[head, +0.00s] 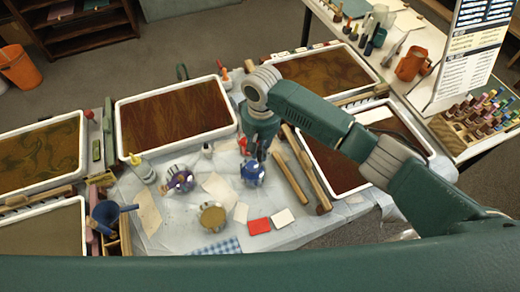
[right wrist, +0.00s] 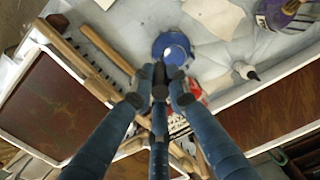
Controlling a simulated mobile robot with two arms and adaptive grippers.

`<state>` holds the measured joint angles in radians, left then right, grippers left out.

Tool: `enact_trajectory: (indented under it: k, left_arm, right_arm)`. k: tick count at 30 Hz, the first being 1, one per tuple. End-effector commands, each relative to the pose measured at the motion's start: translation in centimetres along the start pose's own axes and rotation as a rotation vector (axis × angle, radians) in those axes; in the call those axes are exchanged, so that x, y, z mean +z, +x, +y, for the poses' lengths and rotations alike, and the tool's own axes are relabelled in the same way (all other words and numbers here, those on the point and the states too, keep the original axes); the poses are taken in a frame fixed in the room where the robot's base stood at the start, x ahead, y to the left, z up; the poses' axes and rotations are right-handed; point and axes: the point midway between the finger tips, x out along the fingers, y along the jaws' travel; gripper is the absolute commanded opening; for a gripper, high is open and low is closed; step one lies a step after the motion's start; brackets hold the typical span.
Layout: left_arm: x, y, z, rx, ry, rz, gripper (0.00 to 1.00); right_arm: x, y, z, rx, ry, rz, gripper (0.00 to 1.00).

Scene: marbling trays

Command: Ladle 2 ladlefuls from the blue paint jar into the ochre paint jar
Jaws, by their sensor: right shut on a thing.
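The blue paint jar (head: 253,175) stands on the covered table near the middle of the head view. Its round blue opening (right wrist: 173,46) shows just beyond my fingers in the right wrist view. The ochre paint jar (head: 213,218) stands to the left and nearer, with its ochre top showing. My right gripper (head: 260,150) is above the blue jar, its fingers pointing down. In the right wrist view my right gripper (right wrist: 160,82) is shut on a dark, slim thing, likely the ladle's handle. The ladle's bowl is hidden or too small to tell.
A purple-marked jar (head: 181,180) stands left of the blue jar. Wooden rods (head: 308,172) lie to the right. White-rimmed marbling trays (head: 118,118) surround the work area.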

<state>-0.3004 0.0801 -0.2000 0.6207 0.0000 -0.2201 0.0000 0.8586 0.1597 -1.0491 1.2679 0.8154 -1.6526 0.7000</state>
Motion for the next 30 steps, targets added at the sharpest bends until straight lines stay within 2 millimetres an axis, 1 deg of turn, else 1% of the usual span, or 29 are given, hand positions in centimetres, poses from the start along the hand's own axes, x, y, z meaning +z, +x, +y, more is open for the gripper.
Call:
enact_trajectory:
  k: [1, 15, 17, 30]
  left_arm:
    - [-0.1, -0.6, 0.0, 0.000, 0.000, 0.000, 0.40]
    - [-0.3, -3.0, 0.0, 0.000, 0.000, 0.000, 0.40]
    - [-0.3, -2.8, 0.0, 0.000, 0.000, 0.000, 0.40]
    - [-0.3, -3.0, 0.0, 0.000, 0.000, 0.000, 0.40]
  right_arm:
    - [0.0, -0.6, -0.1, -0.001, 0.000, 0.000, 0.00]
    - [0.1, -2.7, -0.1, -0.001, -0.001, 0.000, 0.00]
    - [0.0, -2.8, -0.1, -0.002, -0.001, 0.001, 0.00]
    - [0.1, -5.0, -0.1, -0.001, -0.001, 0.001, 0.00]
